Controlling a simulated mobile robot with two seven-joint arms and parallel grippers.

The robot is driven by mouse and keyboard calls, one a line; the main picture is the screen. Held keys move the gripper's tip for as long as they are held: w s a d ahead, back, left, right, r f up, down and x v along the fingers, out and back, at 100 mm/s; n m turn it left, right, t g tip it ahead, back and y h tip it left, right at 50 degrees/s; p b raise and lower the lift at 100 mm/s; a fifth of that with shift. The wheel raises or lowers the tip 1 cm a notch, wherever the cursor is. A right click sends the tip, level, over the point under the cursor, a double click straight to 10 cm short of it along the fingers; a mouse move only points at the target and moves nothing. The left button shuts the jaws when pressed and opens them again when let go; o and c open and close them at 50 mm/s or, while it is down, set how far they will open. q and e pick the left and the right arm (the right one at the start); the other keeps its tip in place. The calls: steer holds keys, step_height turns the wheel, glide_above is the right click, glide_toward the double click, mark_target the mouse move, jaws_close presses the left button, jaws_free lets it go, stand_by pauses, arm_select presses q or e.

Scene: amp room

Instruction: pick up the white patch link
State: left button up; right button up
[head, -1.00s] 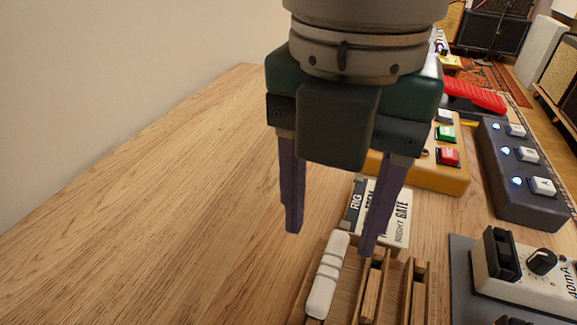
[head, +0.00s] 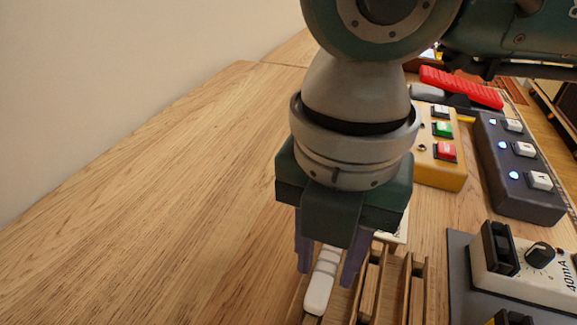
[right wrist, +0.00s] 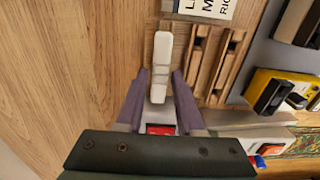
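The white patch link (head: 321,282) is a slim white bar with grey bands, lying in the leftmost place of a wooden rack (head: 343,306). My right gripper (head: 326,278) points down over it, open, with one finger on each side of the link. In the right wrist view the near end of the white link (right wrist: 161,72) lies between the tips of the right gripper (right wrist: 161,78), with gaps on both sides. Contact is not visible. The gripper hides the link's far end in the head view. My left gripper is not in view.
Wooden slots (head: 390,287) stand close right of the link. Labelled cards (right wrist: 208,8) lie beyond it. The wooden tabletop (head: 170,200) is clear on the left.

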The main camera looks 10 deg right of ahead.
jaws_close()
stand_by(0.4)
